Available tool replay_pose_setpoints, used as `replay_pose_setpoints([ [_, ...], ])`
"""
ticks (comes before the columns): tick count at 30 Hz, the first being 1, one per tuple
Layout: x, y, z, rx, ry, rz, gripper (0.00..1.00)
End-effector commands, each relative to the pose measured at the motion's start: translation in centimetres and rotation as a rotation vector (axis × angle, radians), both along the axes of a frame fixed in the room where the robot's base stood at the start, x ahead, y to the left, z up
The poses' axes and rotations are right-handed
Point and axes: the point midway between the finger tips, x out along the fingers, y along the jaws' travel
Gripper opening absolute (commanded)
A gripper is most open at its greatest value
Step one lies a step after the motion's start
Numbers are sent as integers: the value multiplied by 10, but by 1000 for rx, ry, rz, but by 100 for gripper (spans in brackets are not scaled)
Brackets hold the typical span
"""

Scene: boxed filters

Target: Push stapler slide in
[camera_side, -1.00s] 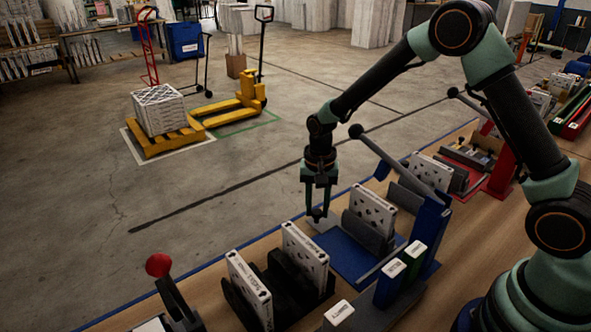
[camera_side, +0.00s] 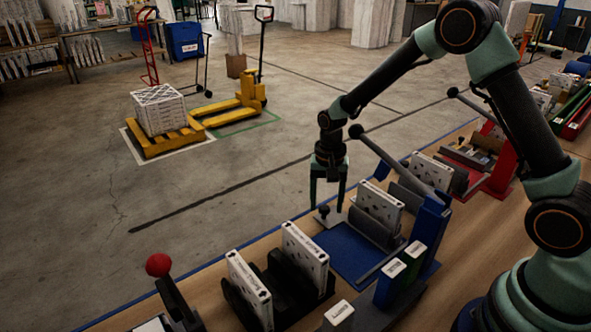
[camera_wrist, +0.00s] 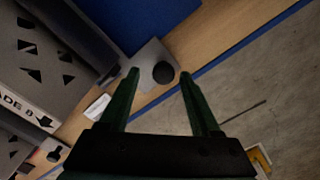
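The blue stapler (camera_side: 430,222) stands on the bench with its long black-knobbed lever (camera_side: 392,158) raised. A white boxed filter (camera_side: 380,206) stands in its dark holder on the blue base (camera_side: 345,250). The grey slide plate (camera_side: 333,219) sticks out at the base's far left edge and carries a black knob (camera_side: 323,211). My gripper (camera_side: 327,207) is open and empty around or just above the knob. In the wrist view, the knob (camera_wrist: 163,72) shows between my fingertips, with a gap on both sides.
Two white boxed filters (camera_side: 305,257) stand in a black rack left of the stapler. A red-knobbed lever (camera_side: 158,265) is at the front left. A red station (camera_side: 500,165) stands to the right. The concrete floor beyond the bench edge is clear nearby.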

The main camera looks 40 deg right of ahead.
Motion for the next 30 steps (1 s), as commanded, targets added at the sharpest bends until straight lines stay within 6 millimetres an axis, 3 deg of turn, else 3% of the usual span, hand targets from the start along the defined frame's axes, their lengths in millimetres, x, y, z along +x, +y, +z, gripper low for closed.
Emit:
replay_pose_setpoints([
  [8,0,8,0,0,0,4,64],
  [13,0,32,0,0,-1,7,64],
  [30,1,29,105,1,-6,3,64],
])
